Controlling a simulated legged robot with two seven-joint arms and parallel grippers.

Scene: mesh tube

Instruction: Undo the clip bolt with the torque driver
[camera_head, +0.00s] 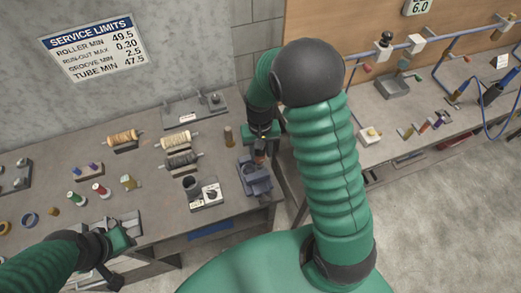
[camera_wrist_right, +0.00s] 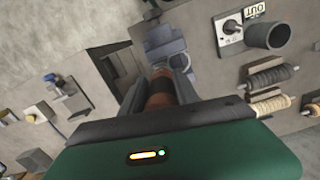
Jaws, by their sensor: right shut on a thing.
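My right gripper (camera_head: 260,150) is over the right end of the bench, above a blue-grey clamp-like fixture (camera_head: 256,180). In the right wrist view the gripper (camera_wrist_right: 162,88) is shut on an orange-brown cylindrical handle, which I take to be the torque driver (camera_wrist_right: 159,90). The driver points toward the fixture (camera_wrist_right: 163,42). Its tip and the clip bolt cannot be made out, so I cannot tell whether they touch. My left gripper (camera_head: 120,240) is low over the front left of the bench, away from the fixture; its jaws are too small to read.
Wound rollers (camera_head: 176,140) and thread spools (camera_head: 101,189) lie further left.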

